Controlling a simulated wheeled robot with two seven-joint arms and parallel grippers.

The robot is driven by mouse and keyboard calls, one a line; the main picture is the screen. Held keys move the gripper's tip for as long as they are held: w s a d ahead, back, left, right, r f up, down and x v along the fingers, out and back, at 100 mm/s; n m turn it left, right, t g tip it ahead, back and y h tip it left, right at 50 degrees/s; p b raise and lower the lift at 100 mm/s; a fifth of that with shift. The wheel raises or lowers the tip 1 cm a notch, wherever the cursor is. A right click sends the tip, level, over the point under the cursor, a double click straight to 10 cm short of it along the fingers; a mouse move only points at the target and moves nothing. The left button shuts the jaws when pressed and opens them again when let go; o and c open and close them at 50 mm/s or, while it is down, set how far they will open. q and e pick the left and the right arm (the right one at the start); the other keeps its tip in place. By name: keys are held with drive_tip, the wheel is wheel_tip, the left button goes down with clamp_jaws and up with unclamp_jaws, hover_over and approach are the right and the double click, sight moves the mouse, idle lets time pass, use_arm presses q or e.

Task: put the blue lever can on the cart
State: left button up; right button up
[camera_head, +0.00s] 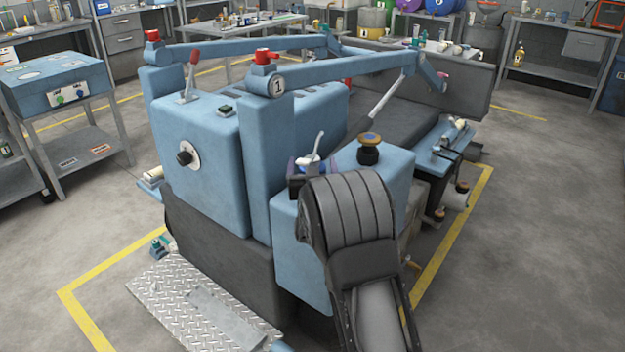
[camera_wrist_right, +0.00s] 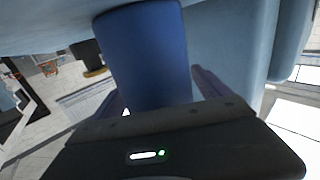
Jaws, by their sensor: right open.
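The blue lever can (camera_wrist_right: 145,55) fills the top middle of the right wrist view, between the two purple fingers of my open right gripper (camera_wrist_right: 160,98). Whether the fingers touch it is not clear. In the head view the can's white lever top (camera_head: 311,158) shows above the blue machine's front block, just beyond my right wrist. My right arm hides most of the can and my right gripper there. A grey cart-like stand (camera_head: 88,150) with a blue box on top and a lower shelf is at the left. My left gripper is not in view.
A black knob with an orange cap (camera_head: 369,150) stands close to the right of the can. The large blue machine (camera_head: 205,165) with two overhead arms fills the middle. A tread plate (camera_head: 190,300) lies in front. Open floor (camera_head: 545,230) is at the right.

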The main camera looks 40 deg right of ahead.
idle(0.5)
clamp_jaws()
idle(0.8)
